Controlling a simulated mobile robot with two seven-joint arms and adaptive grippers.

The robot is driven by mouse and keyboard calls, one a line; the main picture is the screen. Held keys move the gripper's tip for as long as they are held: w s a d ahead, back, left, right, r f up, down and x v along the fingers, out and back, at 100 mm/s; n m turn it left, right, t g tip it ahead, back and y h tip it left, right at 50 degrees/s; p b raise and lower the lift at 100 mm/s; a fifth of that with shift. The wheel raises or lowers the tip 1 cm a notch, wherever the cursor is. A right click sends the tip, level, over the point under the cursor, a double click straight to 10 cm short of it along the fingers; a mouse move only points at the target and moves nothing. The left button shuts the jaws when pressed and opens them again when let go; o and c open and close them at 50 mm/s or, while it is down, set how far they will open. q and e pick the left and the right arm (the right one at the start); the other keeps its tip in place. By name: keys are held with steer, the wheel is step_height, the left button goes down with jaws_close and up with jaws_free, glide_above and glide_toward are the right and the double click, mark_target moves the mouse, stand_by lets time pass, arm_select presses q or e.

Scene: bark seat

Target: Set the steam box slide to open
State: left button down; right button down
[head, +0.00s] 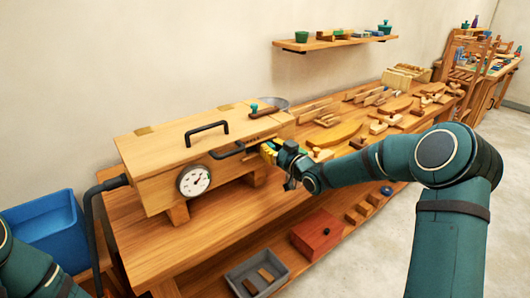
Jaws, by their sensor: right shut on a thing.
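The steam box (155,148) is a long pale wooden box on the bench at the left, with a black handle on its lid and a round white gauge on its front. My right gripper (268,151) is at the right end of the box's front, with its yellowish fingers shut against the slide there. The slide is mostly hidden behind the fingers, so its position cannot be read. Another black handle (227,153) sits on the front just left of the fingers. My left gripper is out of view; only part of my left arm shows at the lower left.
A teal-knobbed brown piece (263,113) lies on the box lid. The bench beyond my right arm holds several wooden parts. A black hose (94,215) leaves the box's left end beside a blue tub (45,232). A red box (317,234) and grey tray (257,275) are on the lower shelf.

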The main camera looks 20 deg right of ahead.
steer(key=shift+w+d+r, duration=0.1)
steer(key=shift+d, duration=0.05)
steer(key=c, duration=0.8)
jaws_free()
steer(key=v, duration=1.2)
